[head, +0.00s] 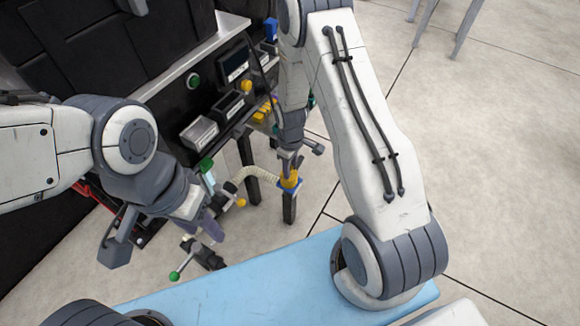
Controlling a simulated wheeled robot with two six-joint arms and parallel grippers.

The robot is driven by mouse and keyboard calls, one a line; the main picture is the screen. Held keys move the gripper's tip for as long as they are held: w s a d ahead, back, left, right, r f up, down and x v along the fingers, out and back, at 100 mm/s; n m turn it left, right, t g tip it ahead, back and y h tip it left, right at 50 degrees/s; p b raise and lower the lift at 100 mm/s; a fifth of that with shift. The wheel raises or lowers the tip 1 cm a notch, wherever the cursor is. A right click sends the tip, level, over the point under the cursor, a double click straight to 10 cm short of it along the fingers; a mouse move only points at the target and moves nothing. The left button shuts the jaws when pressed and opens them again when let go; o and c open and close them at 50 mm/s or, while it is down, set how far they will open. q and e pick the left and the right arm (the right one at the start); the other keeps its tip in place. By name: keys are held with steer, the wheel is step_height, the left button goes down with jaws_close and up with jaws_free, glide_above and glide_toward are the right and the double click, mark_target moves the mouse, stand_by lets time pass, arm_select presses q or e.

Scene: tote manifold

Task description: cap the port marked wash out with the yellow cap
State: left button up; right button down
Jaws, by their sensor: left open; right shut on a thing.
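A yellow piece (290,178), which looks like the yellow cap, is at the tip of my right gripper (289,164). My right gripper points down and is shut on it. A blue part (290,187) shows right below the yellow piece; I cannot tell whether the two touch. My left gripper (134,242) is open and apart from the ports, at the lower left. No marking that reads wash out can be made out, so I cannot tell which port is that one.
A cream ribbed hose (255,171) curves beside the yellow piece. A green-knobbed valve (175,276) stands low at left. A light blue surface (260,282) lies in front, mostly bare. Open floor is at right.

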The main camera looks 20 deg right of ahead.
steer(key=shift+f, duration=0.25)
steer(key=shift+c, duration=2.3)
jaws_free()
steer(key=shift+f, duration=0.1)
steer(key=shift+r, duration=0.2)
step_height(320, 180, up, 10)
steer(key=p, duration=0.4)
steer(key=shift+r, duration=0.15)
